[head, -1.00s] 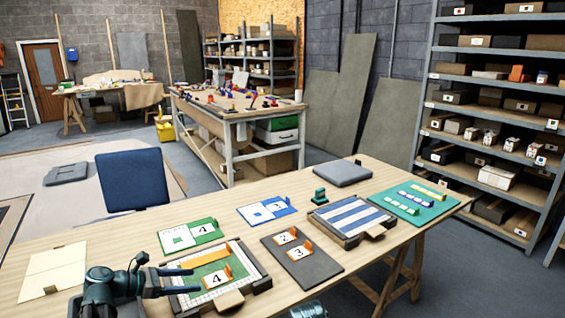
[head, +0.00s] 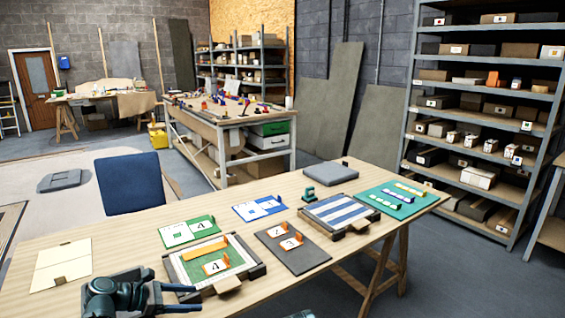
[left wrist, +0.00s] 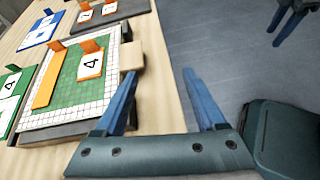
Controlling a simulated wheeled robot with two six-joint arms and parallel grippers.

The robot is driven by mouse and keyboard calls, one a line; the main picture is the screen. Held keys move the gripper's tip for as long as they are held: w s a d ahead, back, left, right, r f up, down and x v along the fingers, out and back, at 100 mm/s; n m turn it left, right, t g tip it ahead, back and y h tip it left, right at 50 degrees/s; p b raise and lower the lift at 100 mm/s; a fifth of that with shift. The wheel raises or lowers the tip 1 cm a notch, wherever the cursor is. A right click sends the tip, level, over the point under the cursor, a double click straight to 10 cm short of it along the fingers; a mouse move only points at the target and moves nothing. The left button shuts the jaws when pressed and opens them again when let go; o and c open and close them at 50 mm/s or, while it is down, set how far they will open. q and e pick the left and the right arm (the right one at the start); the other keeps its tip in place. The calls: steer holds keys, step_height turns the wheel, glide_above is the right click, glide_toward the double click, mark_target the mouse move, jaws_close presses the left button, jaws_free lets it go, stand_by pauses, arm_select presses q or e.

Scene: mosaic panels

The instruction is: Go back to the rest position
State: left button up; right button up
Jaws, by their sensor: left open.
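My left gripper (head: 192,298) is open and empty at the near edge of the wooden table, just in front of the framed green mosaic panel.
On the table (head: 130,218) are a grey board with two cards (head: 304,258), a blue-striped panel (head: 343,213), a teal board (head: 384,206) and a grey slab (head: 330,174). A blue chair (head: 130,184) stands behind. Grey floor lies beyond the near edge.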

arm_select(q)
steer(key=s+d+f+m+g+y+p, duration=0.1)
steer(key=s+d+m+g+y+p, duration=0.2)
steer(key=m, duration=1)
steer(key=s+d+f+m+g+y+p, duration=0.1)
steer(key=s+d+m+g+y+p, duration=0.2)
steer(key=s+d+m+y+p, duration=0.3)
steer(key=s+d+m+y, duration=0.3)
steer(key=s+d+m, duration=0.4)
steer(key=d, duration=0.3)
steer(key=shift+s+d+f+m+g, duration=0.2)
steer(key=shift+s+d+m+g, duration=0.15)
steer(key=shift+s, duration=0.4)
